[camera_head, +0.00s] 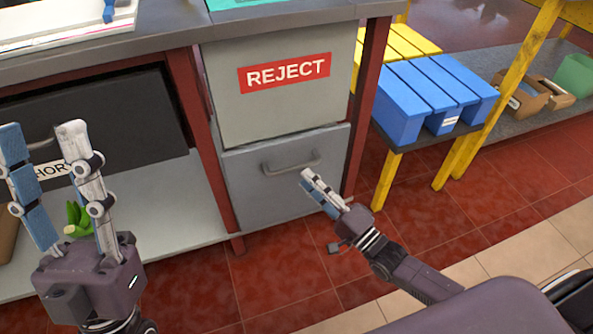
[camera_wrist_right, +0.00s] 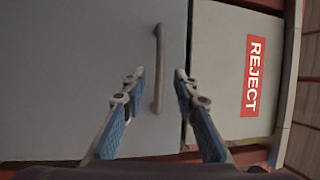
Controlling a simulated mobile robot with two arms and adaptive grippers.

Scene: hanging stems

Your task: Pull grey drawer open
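The grey drawer (camera_head: 265,200) is the lower front under a grey panel labelled REJECT. It looks shut, flush with the frame. Its bar handle (camera_head: 291,163) runs across its upper part and also shows in the right wrist view (camera_wrist_right: 158,70). My right gripper (camera_head: 308,178) is in front of the drawer, just below the handle in the head view. In the right wrist view its fingers (camera_wrist_right: 159,76) are open, with the handle between them in the picture; no contact shows. My left gripper (camera_head: 42,130) is open and empty at the left, fingers up.
The REJECT panel (camera_head: 240,110) is above the drawer. A dark drawer (camera_head: 120,110) and a shelf with green items (camera_head: 78,217) are left. Blue bins (camera_head: 400,110) stand on a yellow-legged rack to the right. Red tiled floor (camera_head: 290,265) in front is clear.

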